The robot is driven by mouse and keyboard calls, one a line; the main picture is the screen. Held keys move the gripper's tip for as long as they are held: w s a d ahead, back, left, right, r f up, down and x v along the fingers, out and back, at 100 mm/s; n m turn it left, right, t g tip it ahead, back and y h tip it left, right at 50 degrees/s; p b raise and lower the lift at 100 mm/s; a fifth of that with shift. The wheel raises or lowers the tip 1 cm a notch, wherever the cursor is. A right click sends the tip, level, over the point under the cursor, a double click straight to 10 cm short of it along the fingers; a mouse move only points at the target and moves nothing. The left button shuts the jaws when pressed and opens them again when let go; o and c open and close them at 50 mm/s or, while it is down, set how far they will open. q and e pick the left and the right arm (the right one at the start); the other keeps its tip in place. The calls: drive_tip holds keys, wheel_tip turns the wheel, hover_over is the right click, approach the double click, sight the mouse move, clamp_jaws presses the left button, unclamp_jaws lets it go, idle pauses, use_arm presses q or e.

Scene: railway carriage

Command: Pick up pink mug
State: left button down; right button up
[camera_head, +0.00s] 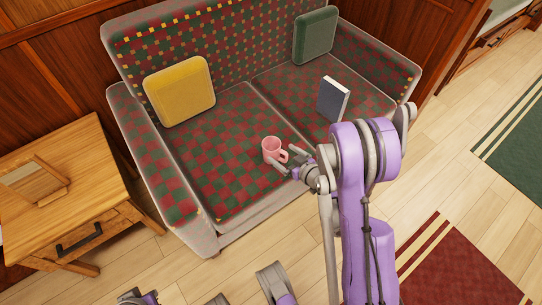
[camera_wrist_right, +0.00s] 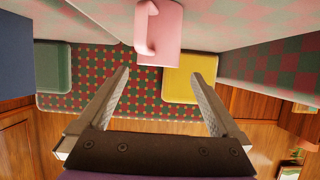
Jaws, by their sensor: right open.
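The pink mug (camera_head: 270,149) stands upright on the checked seat of the sofa, close to its front edge, with its handle towards my right gripper. My right gripper (camera_head: 287,164) is open and just in front of the mug, on its handle side. In the right wrist view, which looks upside down, the pink mug (camera_wrist_right: 162,35) lies ahead of my open fingers (camera_wrist_right: 160,75), roughly centred between them. Nothing is held. The fingers partly overlap the mug's near side in the head view.
The sofa (camera_head: 225,165) also holds a yellow cushion (camera_head: 180,90), a green cushion (camera_head: 315,36) and an upright blue book (camera_head: 332,99). A wooden side table (camera_head: 75,165) with a wooden frame (camera_head: 33,183) stands at the left. Bare floor (camera_head: 450,150) lies right of the sofa.

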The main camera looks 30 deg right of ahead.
sight(267, 141)
drive_tip(key=shift+w+d+f, duration=0.1)
drive_tip(key=shift+w+f, duration=0.15)
drive_tip(key=shift+w, duration=0.05)
drive_tip(key=p+x, duration=0.1)
drive_tip(key=x, duration=0.2)
drive_tip(key=shift+w+f, duration=0.15)
drive_tip(key=shift+w, duration=0.15)
drive_tip(key=shift+d+r+b+x, duration=0.1)
drive_tip(key=shift+r+b+x, duration=0.2)
drive_tip(key=shift+x, duration=1.3)
drive_tip(key=shift+d+r+b+x, duration=0.1)
drive_tip(key=shift+b+x, duration=0.3)
drive_tip(key=shift+x, duration=1.15)
drive_tip(key=shift+w+a, duration=0.2)
drive_tip(key=c, duration=1.5)
